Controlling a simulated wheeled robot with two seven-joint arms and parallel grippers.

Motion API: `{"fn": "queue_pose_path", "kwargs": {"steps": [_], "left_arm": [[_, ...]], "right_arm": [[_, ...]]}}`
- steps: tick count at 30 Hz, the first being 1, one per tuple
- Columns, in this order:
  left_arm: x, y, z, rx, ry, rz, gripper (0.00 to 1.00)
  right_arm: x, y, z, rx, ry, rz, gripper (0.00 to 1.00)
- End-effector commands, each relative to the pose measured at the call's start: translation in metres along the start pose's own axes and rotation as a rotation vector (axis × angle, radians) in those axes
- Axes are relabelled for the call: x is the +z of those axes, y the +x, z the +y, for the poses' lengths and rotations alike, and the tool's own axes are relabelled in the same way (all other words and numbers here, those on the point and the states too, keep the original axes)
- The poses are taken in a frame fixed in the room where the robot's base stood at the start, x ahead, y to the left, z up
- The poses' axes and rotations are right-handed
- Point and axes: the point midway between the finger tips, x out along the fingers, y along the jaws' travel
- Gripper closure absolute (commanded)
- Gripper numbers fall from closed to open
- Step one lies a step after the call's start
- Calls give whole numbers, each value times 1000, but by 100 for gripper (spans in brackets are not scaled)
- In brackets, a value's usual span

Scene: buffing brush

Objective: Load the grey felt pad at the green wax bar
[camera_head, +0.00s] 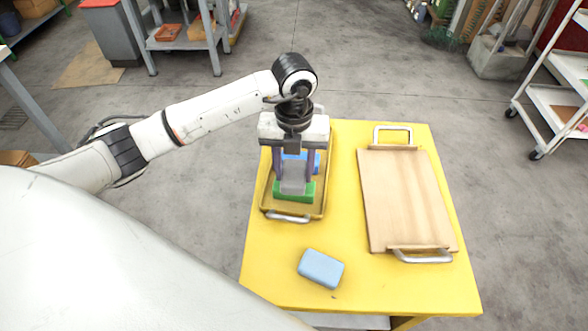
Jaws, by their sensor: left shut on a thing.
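The green wax bar (280,196) lies in the near part of a yellow-brown tray on the yellow table. My left gripper (293,184) points down over the tray and is shut on the grey felt pad (292,185). The pad is at the green bar, just above or against its top; I cannot tell whether they touch. The fingers and pad hide part of the bar. My right gripper is not in view.
The tray (264,203) has metal handles and also holds a blue bar (315,163) behind the gripper. A light blue block (321,268) lies on the yellow table (400,285) in front. A wooden board (405,200) with handles lies at right.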

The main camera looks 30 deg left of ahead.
Motion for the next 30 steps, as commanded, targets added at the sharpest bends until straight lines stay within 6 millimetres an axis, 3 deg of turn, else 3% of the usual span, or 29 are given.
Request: {"fn": "queue_pose_path", "kwargs": {"steps": [17, 30], "left_arm": [[0, -50, 0, 0, 1, -1, 76], [0, -51, 0, -1, 1, -1, 76]], "right_arm": [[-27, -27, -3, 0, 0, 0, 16], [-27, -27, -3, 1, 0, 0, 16]]}}
